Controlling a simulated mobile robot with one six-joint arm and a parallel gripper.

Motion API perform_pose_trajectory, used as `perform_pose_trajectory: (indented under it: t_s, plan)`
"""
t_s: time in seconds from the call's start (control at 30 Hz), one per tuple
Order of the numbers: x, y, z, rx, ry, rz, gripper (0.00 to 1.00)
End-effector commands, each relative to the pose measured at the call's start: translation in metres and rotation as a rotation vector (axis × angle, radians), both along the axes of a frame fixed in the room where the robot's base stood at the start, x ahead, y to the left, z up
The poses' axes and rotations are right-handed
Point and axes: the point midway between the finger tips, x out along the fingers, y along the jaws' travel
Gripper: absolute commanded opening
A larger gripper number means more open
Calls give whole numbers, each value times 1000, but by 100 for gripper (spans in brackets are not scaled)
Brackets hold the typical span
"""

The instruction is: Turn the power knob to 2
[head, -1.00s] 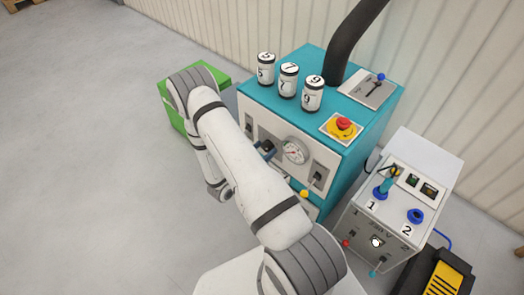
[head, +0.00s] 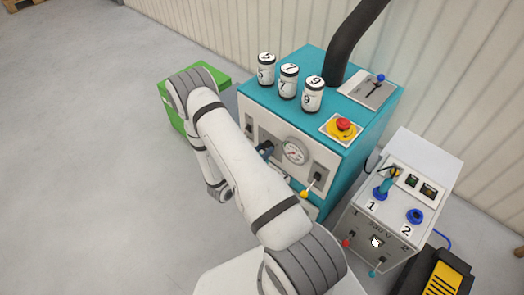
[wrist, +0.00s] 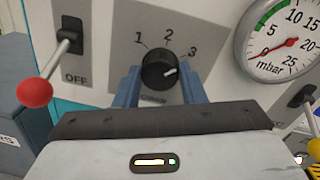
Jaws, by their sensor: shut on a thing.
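The black power knob (wrist: 156,63) is on a grey panel marked 1, 2 and 3 in the wrist view. Its white pointer mark points right and slightly up, close to the 3. The 2 is above the knob and the 1 is up and to the left. My gripper (wrist: 160,82) has its blue fingers on either side of the knob and is shut on it. In the head view my gripper (head: 265,150) is small at the front of the teal machine (head: 340,160); my arm partly blocks it, and the knob cannot be made out.
A red-tipped switch lever (wrist: 36,92) sticks out left of the knob, marked OFF. A pressure gauge (wrist: 281,40) is to the right. A yellow-tipped lever (head: 305,194) is below the gauge. A grey control box (head: 385,218) stands right of the machine. Open floor lies to the left.

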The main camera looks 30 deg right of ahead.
Motion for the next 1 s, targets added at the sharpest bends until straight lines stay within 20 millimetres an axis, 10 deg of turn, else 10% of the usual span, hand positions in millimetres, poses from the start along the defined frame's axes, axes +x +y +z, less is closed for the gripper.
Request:
perform_pose_trajectory:
  t_s: [1.0]
  plan:
    - [1, -2, 2, -252, 688, -8, 14]
